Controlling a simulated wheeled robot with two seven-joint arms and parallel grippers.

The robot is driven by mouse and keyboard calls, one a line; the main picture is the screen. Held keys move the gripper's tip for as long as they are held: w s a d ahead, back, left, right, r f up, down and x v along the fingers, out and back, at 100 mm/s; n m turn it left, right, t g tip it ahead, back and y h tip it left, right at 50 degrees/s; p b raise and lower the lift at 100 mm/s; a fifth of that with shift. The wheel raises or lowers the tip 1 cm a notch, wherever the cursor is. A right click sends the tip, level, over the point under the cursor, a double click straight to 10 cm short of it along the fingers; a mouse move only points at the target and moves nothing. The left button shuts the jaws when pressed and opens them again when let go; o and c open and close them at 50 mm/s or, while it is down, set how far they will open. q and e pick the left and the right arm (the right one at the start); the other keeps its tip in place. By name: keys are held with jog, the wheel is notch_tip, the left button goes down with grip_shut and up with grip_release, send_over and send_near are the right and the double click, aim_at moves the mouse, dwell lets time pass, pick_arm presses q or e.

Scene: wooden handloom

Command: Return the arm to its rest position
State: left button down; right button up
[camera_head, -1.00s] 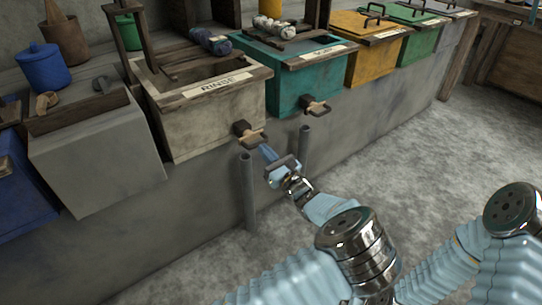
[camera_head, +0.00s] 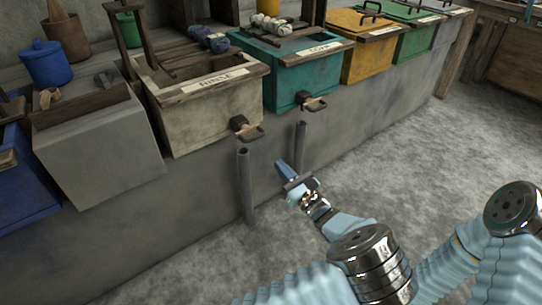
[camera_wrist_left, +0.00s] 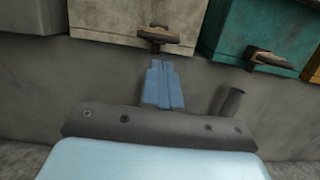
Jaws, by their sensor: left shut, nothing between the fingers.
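My left gripper (camera_head: 283,170) reaches up from the lower right in the head view, above the grey floor and in front of the grey bench wall. Its blue fingers are closed together with nothing between them; they also show in the left wrist view (camera_wrist_left: 163,84). It is apart from the rinse vat's tap (camera_head: 245,128), which is up and to the left of it. The same tap shows beyond the fingertips in the wrist view (camera_wrist_left: 160,38). My right gripper is out of view.
Two upright grey pipes (camera_head: 246,190) (camera_head: 299,148) stand close to the gripper, in front of the bench. The rinse vat (camera_head: 210,115), a teal vat (camera_head: 290,85) with its own tap (camera_head: 312,102), and yellow and green vats line the bench. The floor (camera_head: 420,135) to the right is clear.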

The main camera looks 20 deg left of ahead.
pick_arm(q)
jog(key=s+a+f+n+g+h, duration=0.35)
jog(key=s+f+g, duration=0.35)
jog(key=s+f, duration=0.3)
jog(key=s+a+f+n+g+h, duration=0.35)
jog(key=s+a+f+g, duration=0.35)
jog(key=f, duration=0.6)
jog(key=s+d+f+n+g+h+p, duration=0.1)
jog(key=s+d+f+n+h, duration=0.25)
jog(key=s, duration=0.25)
jog(key=s+d+f+n+g+h, duration=0.1)
jog(key=s+d+f+n+h, duration=0.1)
jog(key=s+d+n+h, duration=0.25)
jog(key=d+r+n+t+h, duration=0.1)
jog(key=n, duration=0.3)
jog(key=d+r+n+t+h, duration=0.1)
jog(key=d+n+t+h, duration=0.1)
jog(key=n, duration=0.2)
jog(key=w+d+r+n+t+h, duration=0.1)
jog(key=n+h, duration=0.1)
jog(key=n, duration=0.2)
jog(key=shift+d+r+p, duration=0.15)
jog(key=shift+r+p, duration=0.2)
